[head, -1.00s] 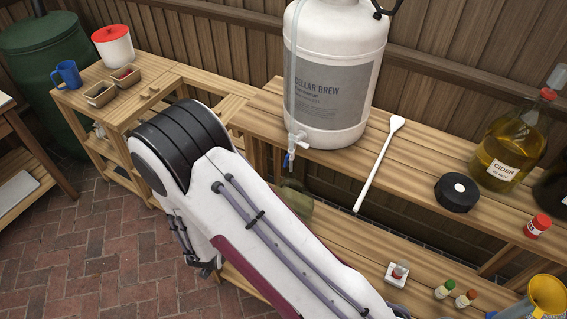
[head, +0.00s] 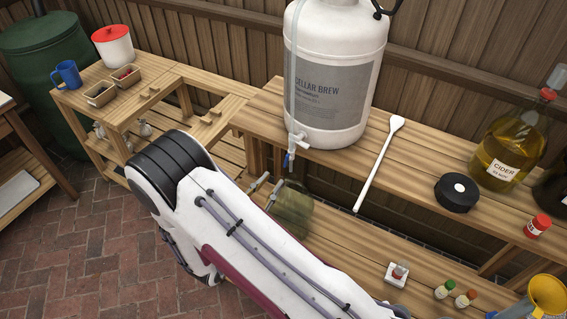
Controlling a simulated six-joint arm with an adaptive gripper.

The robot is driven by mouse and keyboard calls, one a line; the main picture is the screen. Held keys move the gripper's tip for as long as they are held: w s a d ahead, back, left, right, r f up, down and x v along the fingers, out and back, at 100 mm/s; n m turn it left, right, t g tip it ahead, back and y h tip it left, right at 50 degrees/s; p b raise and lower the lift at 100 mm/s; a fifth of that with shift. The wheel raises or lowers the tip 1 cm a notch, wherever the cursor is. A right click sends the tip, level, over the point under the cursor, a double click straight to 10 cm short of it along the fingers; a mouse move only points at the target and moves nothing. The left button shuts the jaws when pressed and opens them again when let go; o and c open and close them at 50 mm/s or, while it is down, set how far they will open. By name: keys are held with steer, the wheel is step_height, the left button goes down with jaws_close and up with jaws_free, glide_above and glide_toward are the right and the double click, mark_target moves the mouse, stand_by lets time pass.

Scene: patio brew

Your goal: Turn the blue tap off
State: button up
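The blue tap (head: 287,159) sits at the foot of the white Cellar Brew fermenter (head: 337,65), just below its white spigot body. The blue part is small, and its exact angle is hard to tell. My gripper (head: 274,181) shows past the upper edge of my arm, just below and left of the tap. Its two pale fingertips are apart with nothing seen between them, and they do not appear to touch the tap. The rest of the gripper is hidden behind my arm. A greenish glass jar (head: 294,209) stands below the tap, partly covered by my arm.
A white paddle (head: 379,162) and a black round lid (head: 456,193) lie on the upper shelf, right of the fermenter. A cider jug (head: 509,150) stands farther right. Small bottles (head: 444,289) and a yellow funnel (head: 546,294) are at the lower right.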

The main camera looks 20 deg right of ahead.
mark_target(287, 159)
steer(key=shift+r, duration=0.55)
steer(key=shift+w+d, duration=0.15)
steer(key=x, duration=0.7)
steer(key=shift+w, duration=0.2)
steer(key=shift+d+r, duration=0.1)
steer(key=shift+d, duration=0.05)
jaws_close()
